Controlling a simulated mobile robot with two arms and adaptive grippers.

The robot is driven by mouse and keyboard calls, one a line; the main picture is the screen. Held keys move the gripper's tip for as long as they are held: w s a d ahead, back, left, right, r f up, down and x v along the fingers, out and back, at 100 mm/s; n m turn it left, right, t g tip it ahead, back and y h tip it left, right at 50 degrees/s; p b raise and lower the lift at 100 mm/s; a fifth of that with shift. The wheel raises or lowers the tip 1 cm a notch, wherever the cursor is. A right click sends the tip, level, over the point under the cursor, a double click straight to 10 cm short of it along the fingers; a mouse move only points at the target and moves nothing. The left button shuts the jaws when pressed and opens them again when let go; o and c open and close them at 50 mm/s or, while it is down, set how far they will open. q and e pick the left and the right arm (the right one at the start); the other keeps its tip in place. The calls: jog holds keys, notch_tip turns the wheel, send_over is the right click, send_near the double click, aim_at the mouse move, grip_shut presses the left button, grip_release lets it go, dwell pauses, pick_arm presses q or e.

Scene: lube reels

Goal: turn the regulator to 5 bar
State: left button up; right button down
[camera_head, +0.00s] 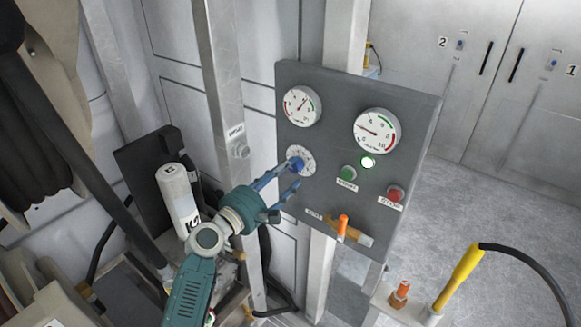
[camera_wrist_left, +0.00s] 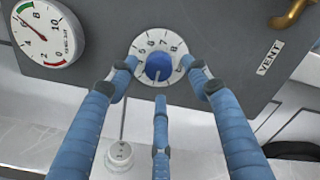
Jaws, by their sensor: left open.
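The regulator is a round blue knob (camera_head: 297,164) on a white numbered dial, low on the left of the grey panel (camera_head: 330,150). In the left wrist view the blue knob (camera_wrist_left: 159,68) sits at the centre of the dial (camera_wrist_left: 141,46), whose numbers 5 to 8 are readable. My left gripper (camera_head: 292,176) is open, with its blue fingers at the dial. In the left wrist view two fingers of the left gripper (camera_wrist_left: 160,70) flank the knob and a third lies below it; contact cannot be told. My right gripper is not in view.
Two gauges, left (camera_head: 301,106) and right (camera_head: 377,131), sit above the knob. A green button (camera_head: 347,173), a red button (camera_head: 395,194) and an orange vent handle (camera_head: 343,226) share the panel. A metal post (camera_head: 225,95) and a white cylinder (camera_head: 177,200) stand left of it.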

aim_at(292, 168)
pick_arm(q)
jog(key=shift+x, duration=1.2)
jog(key=shift+w+d, duration=0.25)
jog(key=c, duration=1)
jog(key=shift+c, duration=0.8)
jog(key=shift+f, duration=0.1)
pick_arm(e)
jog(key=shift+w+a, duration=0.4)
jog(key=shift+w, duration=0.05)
